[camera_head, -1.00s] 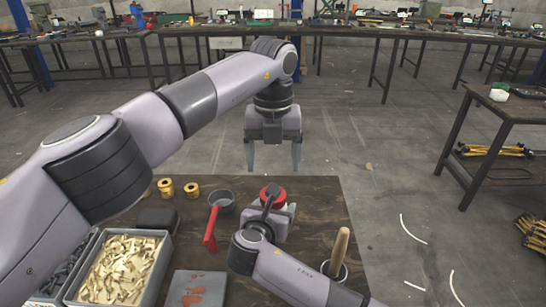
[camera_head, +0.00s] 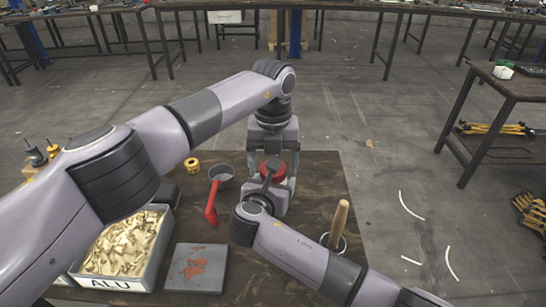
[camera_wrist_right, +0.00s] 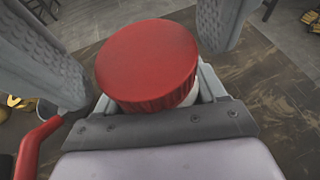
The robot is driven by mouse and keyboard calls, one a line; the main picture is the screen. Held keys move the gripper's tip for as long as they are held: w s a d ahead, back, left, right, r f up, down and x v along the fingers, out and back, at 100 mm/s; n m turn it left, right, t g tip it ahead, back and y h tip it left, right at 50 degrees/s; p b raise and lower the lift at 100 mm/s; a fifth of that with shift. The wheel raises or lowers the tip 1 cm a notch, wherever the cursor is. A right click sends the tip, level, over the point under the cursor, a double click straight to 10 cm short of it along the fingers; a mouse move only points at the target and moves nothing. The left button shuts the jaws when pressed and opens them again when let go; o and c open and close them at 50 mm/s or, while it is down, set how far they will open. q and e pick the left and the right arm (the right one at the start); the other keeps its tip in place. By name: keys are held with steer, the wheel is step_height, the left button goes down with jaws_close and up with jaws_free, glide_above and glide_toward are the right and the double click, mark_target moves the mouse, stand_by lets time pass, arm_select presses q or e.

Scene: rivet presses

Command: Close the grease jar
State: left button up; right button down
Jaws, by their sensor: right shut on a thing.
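The grease jar has a red lid (camera_head: 277,170) on top, mostly behind my right wrist in the head view. In the right wrist view the red lid (camera_wrist_right: 148,60) sits on the white jar body (camera_wrist_right: 191,97), of which only a strip shows. I cannot tell how tightly the lid sits. My right gripper (camera_wrist_right: 158,106) is shut on the jar body below the lid. My left gripper (camera_head: 270,150) points down over the jar, open, with its textured fingers (camera_wrist_right: 222,22) on either side of the lid and apparent gaps to it.
A dark pot (camera_head: 222,172) with a red handle (camera_head: 211,203) stands left of the jar. A wooden handle (camera_head: 339,222) rises from a cup at right. A grey plate (camera_head: 210,280) with red smears and an ALU bin (camera_head: 120,284) are at front left. The tabletop's back right is bare.

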arm_select(q)
steer(key=c, duration=1.1)
steer(key=o, duration=1.2)
steer(key=shift+r, duration=2.3)
steer(key=shift+c, duration=0.5)
step_height(320, 180, up, 4)
steer(key=shift+f, duration=0.2)
